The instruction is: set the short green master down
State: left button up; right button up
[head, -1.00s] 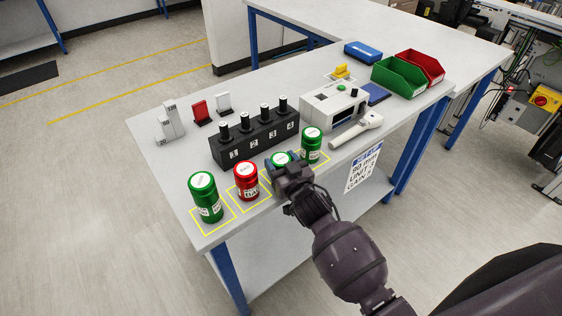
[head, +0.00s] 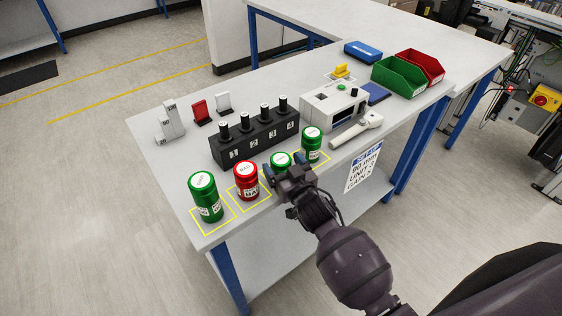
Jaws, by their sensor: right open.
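A short green master (head: 281,159) with a pale top stands on the bench's front edge, its lower part hidden behind my right gripper. My right gripper (head: 283,168) is open, its dark fingers just in front of this can; I cannot tell if they still touch it. A taller green can (head: 312,148) stands to its right. A red can (head: 246,184) stands to its left, and a large green can (head: 207,200) further left. My left gripper is not in view.
A black block with numbered posts (head: 254,143) stands behind the cans. A white instrument (head: 333,110) and a white handheld tool (head: 355,131) lie to the right. Green (head: 399,78) and red (head: 422,67) bins stand at the far right. Yellow squares mark the front edge.

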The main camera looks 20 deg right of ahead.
jog(key=s+d, duration=0.2)
jog(key=s, duration=0.9)
jog(key=s+d+f+g+h, duration=0.1)
jog(key=s+d+f+g, duration=0.2)
jog(key=s+f, duration=0.3)
jog(key=s+d+f+g+h, duration=0.2)
jog(key=s+d+f, duration=0.3)
jog(key=s, duration=0.3)
jog(key=shift+d+f+m+g, duration=0.25)
jog(key=shift+f+m+g, duration=0.15)
jog(key=shift+f+g, duration=0.2)
jog(key=shift+s+r, duration=0.1)
